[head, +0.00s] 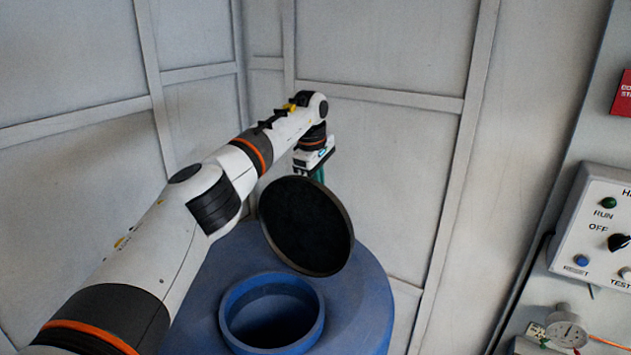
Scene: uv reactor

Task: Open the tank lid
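The blue tank (358,290) stands in the lower middle of the head view, with its round raised opening (312,338) facing up and dark inside. The round dark lid (307,226) is tilted up steeply behind the opening, its black underside toward me. My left arm reaches in from the left, and my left gripper (316,174) is at the upper edge of the lid, on its far side. The fingers are mostly hidden behind the lid, so I cannot tell if they grip it. My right gripper is not in view.
Pale panelled walls (390,50) close in behind the tank.

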